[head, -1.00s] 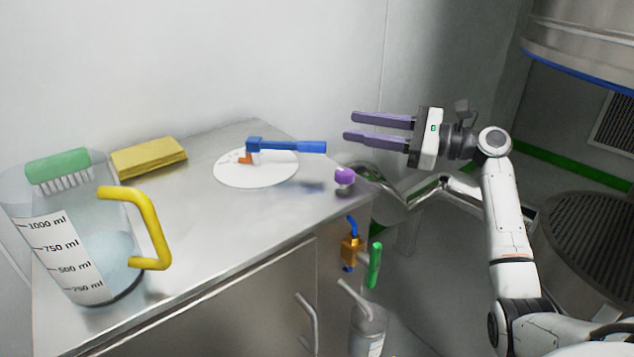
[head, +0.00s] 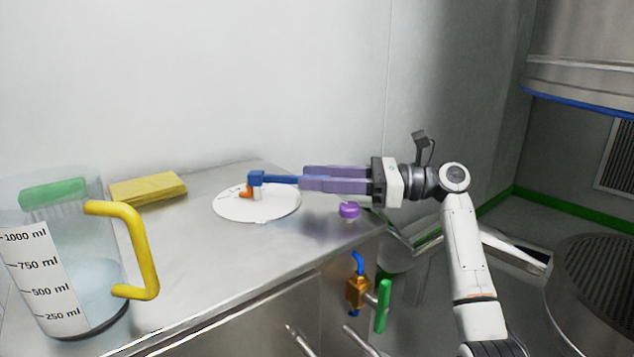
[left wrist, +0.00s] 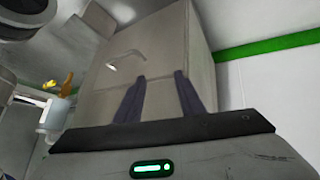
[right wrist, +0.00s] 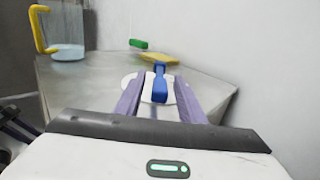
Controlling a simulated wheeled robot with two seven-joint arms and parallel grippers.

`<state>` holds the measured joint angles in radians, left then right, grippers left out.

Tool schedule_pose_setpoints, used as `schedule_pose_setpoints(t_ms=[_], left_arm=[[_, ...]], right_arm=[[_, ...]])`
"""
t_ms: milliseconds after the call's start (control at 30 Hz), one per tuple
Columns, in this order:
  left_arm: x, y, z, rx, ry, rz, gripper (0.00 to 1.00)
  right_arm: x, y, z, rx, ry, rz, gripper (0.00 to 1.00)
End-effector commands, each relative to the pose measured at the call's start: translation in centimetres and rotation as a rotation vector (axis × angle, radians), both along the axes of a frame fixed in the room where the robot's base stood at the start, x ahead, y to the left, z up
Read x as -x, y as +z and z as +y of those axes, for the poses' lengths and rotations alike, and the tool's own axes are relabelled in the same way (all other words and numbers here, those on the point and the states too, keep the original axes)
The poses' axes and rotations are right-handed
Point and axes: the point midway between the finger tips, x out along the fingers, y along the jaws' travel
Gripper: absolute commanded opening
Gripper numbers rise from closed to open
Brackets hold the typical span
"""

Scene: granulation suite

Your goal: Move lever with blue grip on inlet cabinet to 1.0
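The lever with the blue grip (head: 280,179) stands on a round white dial plate (head: 230,207) on the cabinet top (head: 205,245). An orange piece (head: 246,192) sits at its pivot, and the bar points right in the head view. My right gripper (head: 302,178) is at the bar's right end, its purple fingers along the bar. In the right wrist view the blue grip (right wrist: 159,86) lies between the open fingers, with gaps on both sides. My left gripper (left wrist: 160,90) shows only in the left wrist view, open and empty, facing a cabinet front.
A clear measuring jug (head: 110,300) with a yellow handle (head: 146,255) stands at the left, a green brush (head: 52,192) at it. A yellow block (head: 148,189) lies behind. A purple knob (head: 349,210) is near the right edge. An orange valve with a green handle (head: 383,305) is below.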

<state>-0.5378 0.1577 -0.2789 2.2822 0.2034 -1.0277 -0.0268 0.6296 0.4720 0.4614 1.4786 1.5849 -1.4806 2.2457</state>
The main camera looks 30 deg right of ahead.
Motion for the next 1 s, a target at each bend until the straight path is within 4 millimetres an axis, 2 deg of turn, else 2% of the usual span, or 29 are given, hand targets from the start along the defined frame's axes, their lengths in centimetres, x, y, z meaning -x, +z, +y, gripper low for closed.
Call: schedule_pose_setpoints(t_ms=[300, 500, 533, 800, 900, 1000], left_arm=[[0.0, 0.0, -0.1, 0.001, -0.002, 0.001, 0.36], [0.0, 0.0, 0.0, 0.001, -0.002, 0.001, 0.36], [0.0, 0.0, 0.0, 0.001, -0.002, 0.001, 0.36], [-0.1, 0.4, 0.0, 0.0, 0.0, -0.005, 0.36], [-0.3, 1.0, 0.3, -0.004, 0.011, -0.016, 0.36], [0.5, 1.0, 1.0, 0.0, 0.052, -0.021, 0.36]], right_arm=[[-0.2, 0.0, 0.3, 0.001, -0.001, 0.001, 0.36], [-0.2, 0.0, 0.3, 0.001, -0.001, 0.001, 0.02], [-0.2, 0.0, 0.3, 0.001, -0.001, 0.001, 0.0], [-0.3, 0.1, 0.4, 0.0, -0.002, 0.001, 0.0], [-0.4, 0.2, 1.0, 0.0, -0.006, 0.003, 0.0], [-0.6, 0.5, 2.0, -0.002, -0.015, 0.004, 0.0]])
